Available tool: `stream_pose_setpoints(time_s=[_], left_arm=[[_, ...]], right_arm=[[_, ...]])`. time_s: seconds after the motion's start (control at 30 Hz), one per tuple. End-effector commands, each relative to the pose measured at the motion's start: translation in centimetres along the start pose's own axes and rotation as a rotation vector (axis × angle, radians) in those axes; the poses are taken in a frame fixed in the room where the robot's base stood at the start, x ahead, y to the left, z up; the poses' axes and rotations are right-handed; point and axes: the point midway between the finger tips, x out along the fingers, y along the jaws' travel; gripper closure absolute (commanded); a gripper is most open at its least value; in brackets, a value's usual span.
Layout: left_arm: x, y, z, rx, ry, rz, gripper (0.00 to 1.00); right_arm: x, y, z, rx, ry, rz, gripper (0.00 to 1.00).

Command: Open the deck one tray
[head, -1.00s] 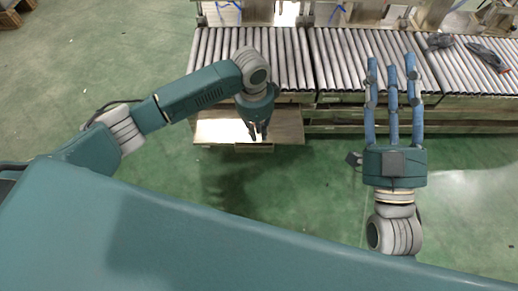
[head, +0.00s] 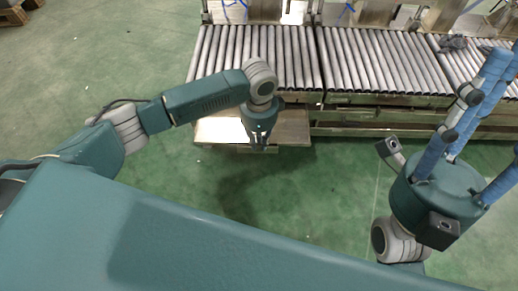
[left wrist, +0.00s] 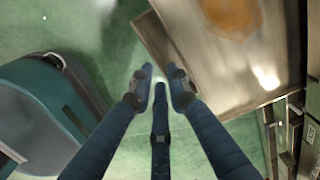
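The deck one tray (head: 220,130) looks like a flat, pale tan-grey panel sticking out at the front of the left roller deck, low under the rollers. My left gripper (head: 259,147) points down at the tray's front edge, near its middle. In the left wrist view the three blue fingers (left wrist: 159,80) have separate tips over green floor, beside the tray panel (left wrist: 185,45). I cannot tell whether they touch the tray. My right gripper (head: 490,90) is at the right, with fingers spread and empty; some tips leave the picture.
The roller decks (head: 385,60) run along the back. A dark object (head: 452,42) lies on the rollers at the right. The green floor (head: 310,190) in front of the tray is clear. A wooden pallet (head: 14,14) is at the far left corner.

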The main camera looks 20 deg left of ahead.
Motion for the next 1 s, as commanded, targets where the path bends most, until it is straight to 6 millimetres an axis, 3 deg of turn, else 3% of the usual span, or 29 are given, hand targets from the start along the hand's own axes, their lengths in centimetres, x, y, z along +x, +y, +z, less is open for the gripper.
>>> stream_pose_setpoints(time_s=[0.1, 0.3, 0.63, 0.67, 0.73, 1.0], left_arm=[[1.6, 0.1, 0.0, 0.001, 0.000, 0.001, 0.84], [3.5, 0.0, 0.0, 0.001, 0.000, 0.000, 0.84], [3.7, 0.0, 0.0, 0.001, 0.001, 0.000, 0.84], [3.7, 0.0, 0.0, 0.001, 0.001, 0.000, 0.86], [3.7, 0.0, 0.0, 0.001, 0.001, 0.000, 1.00], [3.7, 0.0, 0.0, 0.001, 0.001, 0.000, 1.00]], right_arm=[[-0.8, -0.1, -1.7, 0.006, 0.081, -0.001, 0.60], [-1.7, -0.1, -1.3, 0.005, 0.071, -0.001, 0.60], [-1.7, -0.1, -1.2, 0.004, 0.070, -0.001, 0.60], [-1.7, -0.1, -1.2, 0.004, 0.070, -0.001, 0.60], [-1.7, -0.1, -1.2, 0.005, 0.069, -0.001, 0.60], [-1.7, -0.1, -1.2, 0.005, 0.069, -0.001, 0.60]])
